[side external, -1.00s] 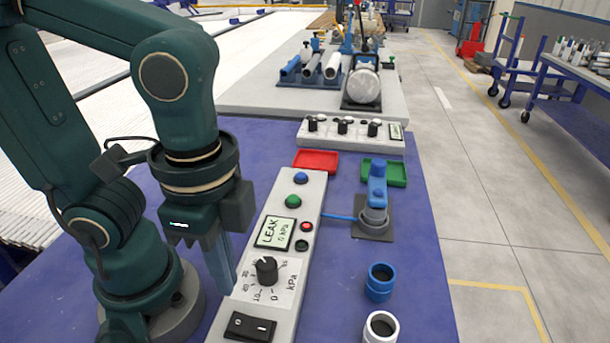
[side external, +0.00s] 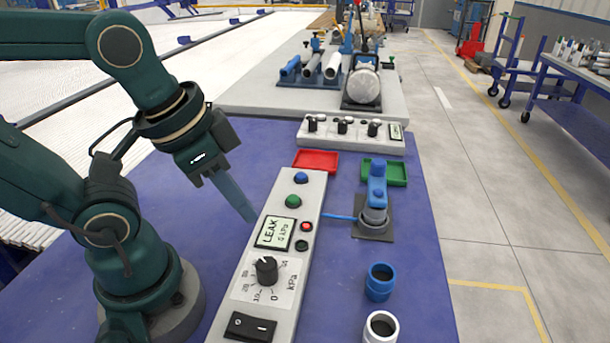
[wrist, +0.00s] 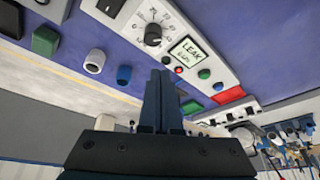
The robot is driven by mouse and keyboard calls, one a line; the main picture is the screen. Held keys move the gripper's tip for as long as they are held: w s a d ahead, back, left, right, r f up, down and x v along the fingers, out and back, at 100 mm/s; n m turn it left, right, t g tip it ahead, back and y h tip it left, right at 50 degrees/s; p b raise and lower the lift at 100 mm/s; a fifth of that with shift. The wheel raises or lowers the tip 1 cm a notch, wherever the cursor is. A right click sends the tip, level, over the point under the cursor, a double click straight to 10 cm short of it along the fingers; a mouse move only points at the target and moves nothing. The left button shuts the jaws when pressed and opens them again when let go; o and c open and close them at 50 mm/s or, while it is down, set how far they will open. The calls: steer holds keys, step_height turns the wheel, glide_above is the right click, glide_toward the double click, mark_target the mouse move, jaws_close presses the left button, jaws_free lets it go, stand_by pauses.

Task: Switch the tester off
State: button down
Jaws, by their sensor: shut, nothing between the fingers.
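The tester (side external: 236,281) is a long pale panel on the blue bench. Its black rocker switch (side external: 250,327) is at the near end, with the pressure dial (side external: 266,270) above it. The display (side external: 276,233) reads LEAK; a small red light (side external: 306,227) beside it looks lit. In the wrist view the switch (wrist: 110,7) is at the top edge and the display (wrist: 187,51) is clear. My gripper (side external: 250,217) is shut and empty, tilted, its fingertips near the panel's left edge by the display. I cannot tell whether they touch the panel.
A blue pipe piece (side external: 378,283) and a white one (side external: 381,328) stand right of the tester. A blue fitting (side external: 376,195) sits on a grey plate, joined by a blue hose. Red (side external: 316,161) and green (side external: 397,172) trays lie beyond.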

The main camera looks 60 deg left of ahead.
steer(key=shift+w+a+r+n+t, duration=0.1)
steer(key=shift+w+a+n+t, duration=0.35)
steer(key=shift+w+n+t, duration=0.3)
steer(key=shift+s, duration=0.15)
steer(key=s+d+r+m+g+y, duration=0.1)
steer(key=s+d+r+m+g, duration=0.2)
steer(key=d+m+g, duration=0.4)
steer(key=shift+s+d+r+m, duration=0.15)
steer(key=shift+s+d+m, duration=0.45)
steer(key=shift+d+m, duration=0.35)
